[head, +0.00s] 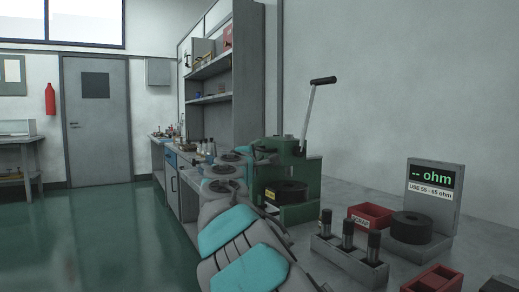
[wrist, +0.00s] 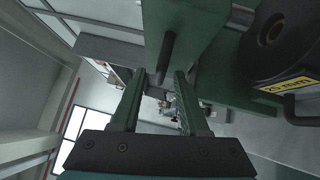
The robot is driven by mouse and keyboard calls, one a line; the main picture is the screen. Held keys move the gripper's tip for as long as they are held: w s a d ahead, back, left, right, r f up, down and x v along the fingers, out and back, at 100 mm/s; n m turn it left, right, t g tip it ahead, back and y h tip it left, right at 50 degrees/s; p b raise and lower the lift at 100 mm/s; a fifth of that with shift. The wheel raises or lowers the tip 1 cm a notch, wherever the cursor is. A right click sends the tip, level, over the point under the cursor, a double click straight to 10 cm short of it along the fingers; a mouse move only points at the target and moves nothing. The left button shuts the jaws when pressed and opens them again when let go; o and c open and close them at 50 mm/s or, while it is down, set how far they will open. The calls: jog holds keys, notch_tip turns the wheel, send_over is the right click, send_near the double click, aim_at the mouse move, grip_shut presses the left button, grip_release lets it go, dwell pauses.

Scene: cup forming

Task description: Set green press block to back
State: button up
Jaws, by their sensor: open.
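The green press (head: 313,178) stands on the bench, with a green block (head: 286,147) on its upper part and a long black-gripped lever rising behind. In the wrist view a green block (wrist: 205,38) fills the top middle, with a dark peg (wrist: 167,54) on its face. My gripper (wrist: 160,74) is open. Its two fingers point toward the block, with the peg ahead of the gap between them; I cannot tell whether the fingers touch it. In the head view my gripper is hard to make out beside the press.
A black round die (head: 285,190) with a yellow label sits in the press; it shows close on the right in the wrist view (wrist: 275,35). A rack of dark cylinders (head: 347,258), red bins (head: 371,215) and an ohm meter (head: 436,190) stand right of my arm.

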jog(key=shift+x, duration=1.05)
jog(key=shift+c, duration=0.2)
jog(key=shift+f, duration=0.1)
grip_shut()
dwell(0.5)
